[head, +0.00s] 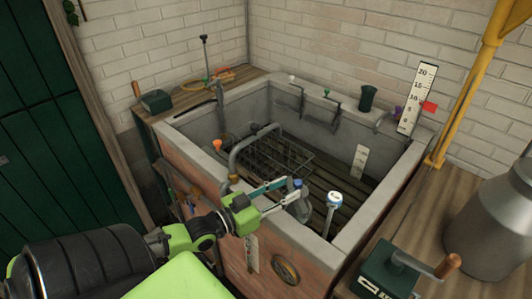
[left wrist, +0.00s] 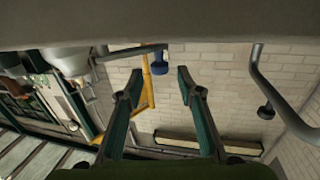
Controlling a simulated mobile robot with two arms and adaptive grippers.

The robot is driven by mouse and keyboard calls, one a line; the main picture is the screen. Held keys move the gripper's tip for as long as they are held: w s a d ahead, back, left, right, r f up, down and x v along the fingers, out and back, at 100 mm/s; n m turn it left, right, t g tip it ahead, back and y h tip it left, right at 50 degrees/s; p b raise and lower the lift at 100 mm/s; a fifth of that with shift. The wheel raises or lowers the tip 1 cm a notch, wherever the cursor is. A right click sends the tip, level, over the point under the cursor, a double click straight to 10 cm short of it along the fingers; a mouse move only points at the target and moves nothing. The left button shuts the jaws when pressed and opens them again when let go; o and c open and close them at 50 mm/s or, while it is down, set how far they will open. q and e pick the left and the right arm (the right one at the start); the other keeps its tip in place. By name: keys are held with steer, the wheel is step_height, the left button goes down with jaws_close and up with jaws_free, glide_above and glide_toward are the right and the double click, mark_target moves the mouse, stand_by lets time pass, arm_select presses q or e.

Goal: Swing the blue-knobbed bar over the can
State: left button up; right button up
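My left gripper (head: 282,194) reaches over the near wall of the stone trough, fingers apart and empty between them. It also shows open in the left wrist view (left wrist: 154,82). A blue knob (head: 298,183) shows close to its fingertips. In the left wrist view a blue knob (left wrist: 187,58) at the end of a grey bar (left wrist: 130,51) sits just past one fingertip; contact is not clear. A grey can-like shape (head: 299,208) inside the trough is partly hidden by the gripper. A large metal can (head: 496,228) stands at right. My right gripper is out of view.
The trough (head: 348,238) has a wire rack (head: 275,158) and a bent grey pipe (head: 240,152) inside. A yellow post (head: 466,95) and a green box with a lever (head: 388,270) are at right.

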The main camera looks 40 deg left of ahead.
arm_select(q)
steer(key=v, duration=0.7)
